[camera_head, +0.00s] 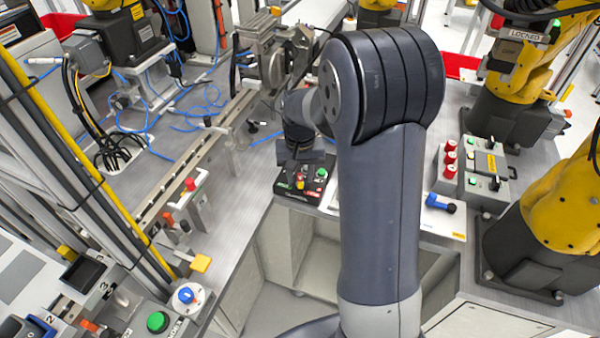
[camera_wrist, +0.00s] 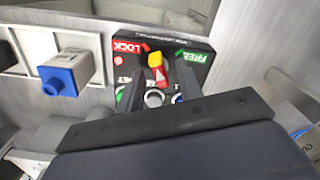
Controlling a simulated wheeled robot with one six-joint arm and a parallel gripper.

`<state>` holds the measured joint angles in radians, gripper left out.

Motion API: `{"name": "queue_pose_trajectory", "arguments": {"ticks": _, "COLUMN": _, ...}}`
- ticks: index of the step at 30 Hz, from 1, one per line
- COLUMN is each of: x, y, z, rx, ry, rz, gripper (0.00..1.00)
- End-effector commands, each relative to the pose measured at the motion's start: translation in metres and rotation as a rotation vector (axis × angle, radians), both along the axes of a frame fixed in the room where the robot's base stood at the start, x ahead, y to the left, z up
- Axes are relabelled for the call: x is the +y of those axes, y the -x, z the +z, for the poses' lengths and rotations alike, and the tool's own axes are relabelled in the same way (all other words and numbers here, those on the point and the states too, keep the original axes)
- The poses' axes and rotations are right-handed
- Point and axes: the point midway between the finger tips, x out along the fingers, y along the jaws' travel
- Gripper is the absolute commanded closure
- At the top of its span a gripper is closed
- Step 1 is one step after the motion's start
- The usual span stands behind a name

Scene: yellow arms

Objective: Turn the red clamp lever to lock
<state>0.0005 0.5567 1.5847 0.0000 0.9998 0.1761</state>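The clamp lever, red with a yellow end (camera_wrist: 157,70), stands on a black panel (camera_wrist: 140,45) in the wrist view. A red LOCK label is to its upper left and a green FREE label to its upper right. The lever points roughly up between the labels. My gripper (camera_wrist: 158,84) is open, with one dark finger on each side of the lever; I cannot tell whether either touches it. In the head view the black panel (camera_head: 290,191) lies below my wrist, with small red, green and yellow parts; my fingertips are not clear there.
A white block with a blue knob (camera_wrist: 62,80) stands left of the panel in the wrist view. In the head view, a grey box with red knobs (camera_head: 450,171) and a blue handle (camera_head: 441,203) are right of my arm. Yellow robot arms (camera_head: 565,200) stand at the right.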

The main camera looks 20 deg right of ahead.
Motion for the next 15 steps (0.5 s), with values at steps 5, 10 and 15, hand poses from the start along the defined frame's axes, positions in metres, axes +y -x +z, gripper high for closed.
{"name": "queue_pose_trajectory", "arguments": {"ticks": 5, "x": 0.0, "y": 0.0001, "z": -0.0004, "rx": 0.0, "ry": 0.0, "rz": 0.0, "gripper": 0.65}}
{"name": "queue_pose_trajectory", "arguments": {"ticks": 10, "x": 0.0, "y": 0.0, "z": -0.0001, "rx": 0.0, "ry": 0.0, "rz": 0.0, "gripper": 0.76}}
{"name": "queue_pose_trajectory", "arguments": {"ticks": 15, "x": 0.0, "y": 0.0, "z": 0.0, "rx": 0.0, "ry": 0.0, "rz": 0.0, "gripper": 0.9}}
